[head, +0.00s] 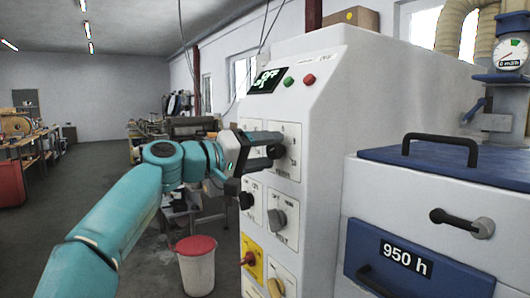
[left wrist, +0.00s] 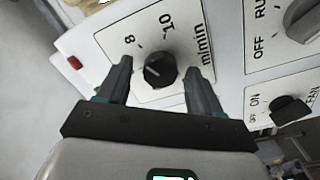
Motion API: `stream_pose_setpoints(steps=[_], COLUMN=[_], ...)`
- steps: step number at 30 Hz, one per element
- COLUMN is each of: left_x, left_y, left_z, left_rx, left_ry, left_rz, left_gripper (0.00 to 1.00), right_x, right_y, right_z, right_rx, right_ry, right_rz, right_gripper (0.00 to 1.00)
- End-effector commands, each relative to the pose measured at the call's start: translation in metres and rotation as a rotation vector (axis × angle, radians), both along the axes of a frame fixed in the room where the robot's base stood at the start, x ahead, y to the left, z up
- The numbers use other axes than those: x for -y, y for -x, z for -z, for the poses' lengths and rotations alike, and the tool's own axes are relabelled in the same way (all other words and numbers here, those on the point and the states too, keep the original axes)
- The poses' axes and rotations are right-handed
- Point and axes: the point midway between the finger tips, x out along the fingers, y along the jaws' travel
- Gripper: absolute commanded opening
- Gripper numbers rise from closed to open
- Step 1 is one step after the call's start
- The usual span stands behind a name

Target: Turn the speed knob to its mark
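The speed knob (left wrist: 160,69) is round and black on a white plate marked 8, 10 and m/min, seen in the left wrist view. A short pale line shows on its face, on the side towards the 8; exactly where it points is hard to read. My left gripper (left wrist: 158,65) is open, with one dark finger on each side of the knob and a visible gap to each. In the head view my left gripper (head: 268,150) is at the white control panel (head: 325,130), and its fingers largely hide the knob. My right gripper is not in view.
A grey OFF/RUN knob (left wrist: 305,18) and a black fan knob (left wrist: 291,109) sit close by. The panel has a lit display (head: 267,79), a green button (head: 288,81) and a red button (head: 309,79). A blue-lidded box (head: 440,165) stands to the right.

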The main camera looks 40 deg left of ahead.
Motion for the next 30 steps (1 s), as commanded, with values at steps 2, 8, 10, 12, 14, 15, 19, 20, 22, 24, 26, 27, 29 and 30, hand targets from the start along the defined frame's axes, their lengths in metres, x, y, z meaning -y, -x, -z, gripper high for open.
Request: stream_pose_setpoints(steps=[2,8,10,12,14,15,19,20,22,24,26,27,29,30], left_x=[0.0,-0.001,-0.005,-0.01,-0.015,-0.019,-0.034,-0.037,-0.044,-0.05,-0.055,-0.057,-0.061,-0.062], left_y=[0.0,0.003,0.009,0.02,0.033,0.042,0.075,0.083,0.099,0.114,0.124,0.131,0.138,0.142], left_z=[0.0,0.001,0.002,0.003,0.004,0.005,0.005,0.005,0.006,0.005,0.005,0.005,0.005,0.005], left_rx=[0.0,-0.001,-0.001,0.0,0.0,0.0,0.0,0.0,-0.001,-0.001,-0.001,-0.001,-0.001,-0.003], left_ry=[0.0,0.0,0.0,0.0,-0.001,0.0,-0.001,-0.002,-0.001,-0.001,0.0,-0.001,0.0,0.0], left_rz=[0.0,-0.001,-0.002,-0.004,-0.005,-0.005,-0.006,-0.008,-0.007,-0.007,-0.006,-0.005,-0.004,-0.004], left_gripper=[0.65,0.65,0.65,0.65,0.65,0.65,0.65,0.65,0.65,0.65,0.65,0.65,0.65,0.65], right_x=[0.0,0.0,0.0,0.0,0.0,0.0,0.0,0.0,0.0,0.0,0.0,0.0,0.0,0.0], right_y=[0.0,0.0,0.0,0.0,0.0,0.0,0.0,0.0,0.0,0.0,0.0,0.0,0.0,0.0], right_z=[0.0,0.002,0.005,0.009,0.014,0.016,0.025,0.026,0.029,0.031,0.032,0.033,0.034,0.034], right_rx=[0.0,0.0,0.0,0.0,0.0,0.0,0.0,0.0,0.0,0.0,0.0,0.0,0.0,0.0], right_ry=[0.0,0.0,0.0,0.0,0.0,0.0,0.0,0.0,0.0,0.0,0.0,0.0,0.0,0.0], right_rz=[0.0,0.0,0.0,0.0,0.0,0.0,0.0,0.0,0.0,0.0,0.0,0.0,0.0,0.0], right_gripper=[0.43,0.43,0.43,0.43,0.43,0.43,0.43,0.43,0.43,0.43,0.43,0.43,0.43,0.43])
